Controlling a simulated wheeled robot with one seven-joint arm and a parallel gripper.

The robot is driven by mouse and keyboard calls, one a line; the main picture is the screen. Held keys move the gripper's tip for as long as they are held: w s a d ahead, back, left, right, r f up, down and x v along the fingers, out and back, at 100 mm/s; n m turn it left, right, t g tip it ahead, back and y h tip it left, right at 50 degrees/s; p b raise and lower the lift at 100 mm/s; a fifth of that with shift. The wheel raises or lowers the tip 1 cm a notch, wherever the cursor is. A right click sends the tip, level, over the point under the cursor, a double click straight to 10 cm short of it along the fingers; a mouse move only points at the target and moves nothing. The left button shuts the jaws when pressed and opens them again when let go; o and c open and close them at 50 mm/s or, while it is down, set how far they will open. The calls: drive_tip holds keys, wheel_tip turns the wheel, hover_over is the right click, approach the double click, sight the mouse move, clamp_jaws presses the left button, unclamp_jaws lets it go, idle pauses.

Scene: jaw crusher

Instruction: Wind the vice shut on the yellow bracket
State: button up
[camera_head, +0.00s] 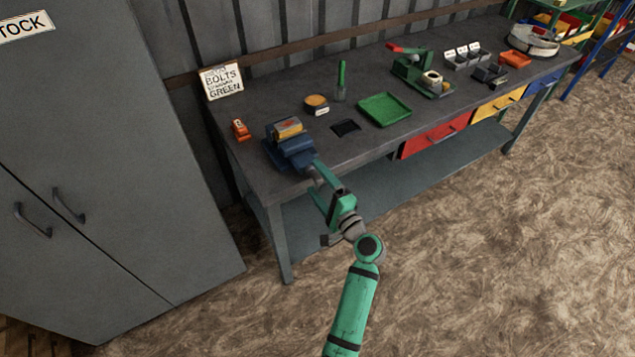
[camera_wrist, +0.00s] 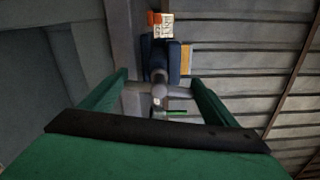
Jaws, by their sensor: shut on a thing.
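The blue vice (camera_head: 290,150) stands at the near left corner of the workbench, and its body also shows in the wrist view (camera_wrist: 174,58). The yellow bracket (camera_head: 288,125) sits in the top of the vice, between the jaws; a yellow edge of it shows in the wrist view (camera_wrist: 186,60). I cannot tell whether the jaws touch it. My gripper (camera_head: 315,178) is at the front of the vice. In the wrist view its green fingers (camera_wrist: 160,88) stand either side of the grey vice handle (camera_wrist: 145,90), and it is shut on that handle. The exact contact is hard to see.
The workbench (camera_head: 240,165) carries an orange object (camera_head: 240,130), a sign (camera_head: 222,80), a round tin (camera_head: 316,102), a green tray (camera_head: 384,110) and a green press (camera_head: 420,72). A grey cabinet (camera_head: 90,150) stands close on the left. The floor in front is clear.

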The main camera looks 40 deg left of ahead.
drive_tip(key=shift+s, duration=0.1)
idle(0.3)
drive_tip(key=o, duration=1)
drive_tip(key=shift+o, duration=0.2)
drive_tip(key=v, duration=1)
drive_tip(key=shift+s+d, duration=0.15)
drive_tip(key=shift+d, duration=0.2)
